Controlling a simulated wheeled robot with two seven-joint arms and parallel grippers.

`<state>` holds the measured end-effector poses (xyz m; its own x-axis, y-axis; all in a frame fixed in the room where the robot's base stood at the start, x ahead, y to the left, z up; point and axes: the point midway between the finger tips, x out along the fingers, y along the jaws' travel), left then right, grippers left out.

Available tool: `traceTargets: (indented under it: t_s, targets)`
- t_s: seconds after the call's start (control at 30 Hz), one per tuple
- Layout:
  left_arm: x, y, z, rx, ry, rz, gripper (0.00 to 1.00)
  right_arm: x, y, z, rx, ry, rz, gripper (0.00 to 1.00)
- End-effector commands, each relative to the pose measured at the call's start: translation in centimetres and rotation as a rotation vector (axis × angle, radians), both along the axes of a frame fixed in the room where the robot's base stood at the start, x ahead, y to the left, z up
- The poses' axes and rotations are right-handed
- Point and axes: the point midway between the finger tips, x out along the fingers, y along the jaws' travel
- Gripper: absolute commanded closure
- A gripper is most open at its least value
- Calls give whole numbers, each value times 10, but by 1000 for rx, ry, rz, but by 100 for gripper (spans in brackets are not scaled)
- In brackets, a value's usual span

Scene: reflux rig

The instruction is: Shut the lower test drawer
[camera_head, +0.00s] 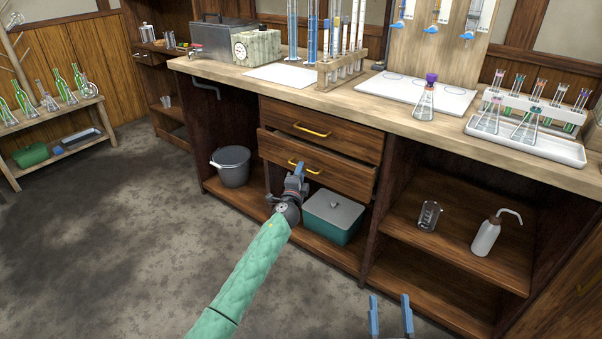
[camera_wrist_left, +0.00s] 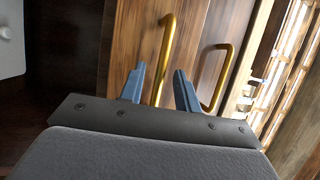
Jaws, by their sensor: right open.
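The lower test drawer (camera_head: 345,178) is a wooden drawer under the bench, standing out a little past the upper drawer (camera_head: 340,138). Its brass handle (camera_head: 312,170) is on its front. My left gripper (camera_head: 299,169) is at this handle. In the left wrist view the gripper's blue fingers (camera_wrist_left: 160,88) are apart, and the lower end of a brass handle (camera_wrist_left: 167,50) shows between them; whether they touch it I cannot tell. My right gripper (camera_head: 391,303) is open and empty at the bottom of the head view, away from the drawers.
A teal box with a grey lid (camera_head: 333,215) stands on the shelf below the drawer, close to my left arm. A grey pot (camera_head: 232,167) stands left of it. A beaker (camera_head: 429,216) and a wash bottle (camera_head: 487,236) stand on the right shelf. Glassware crowds the bench top (camera_head: 420,128).

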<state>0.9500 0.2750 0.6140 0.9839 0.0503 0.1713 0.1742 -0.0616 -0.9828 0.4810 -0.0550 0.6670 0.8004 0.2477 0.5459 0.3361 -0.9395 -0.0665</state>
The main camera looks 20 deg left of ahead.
Motion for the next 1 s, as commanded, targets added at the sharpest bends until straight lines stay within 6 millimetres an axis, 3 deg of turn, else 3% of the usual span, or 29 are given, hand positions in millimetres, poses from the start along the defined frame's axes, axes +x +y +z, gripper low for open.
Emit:
traceTargets:
  t_s: [0.4, 0.57, 0.87, 0.9, 1.0]
  targets:
    - [7, 0, 1, 0, 0, 0, 67, -2, -1, 6, 6, -22, -2, 49]
    - [7, 0, 1, 0, 0, -1, 99, -2, -1, 6, 6, -22, -2, 49]
    - [8, 0, 0, 0, 1, -1, 100, -2, -1, 6, 6, -26, -1, 49]
    - [9, -1, 0, 0, 1, 0, 100, -4, -1, 9, 9, -38, -2, 49]
    - [14, -2, -1, -1, 0, 0, 100, -14, -5, 43, 39, -145, -8, 49]
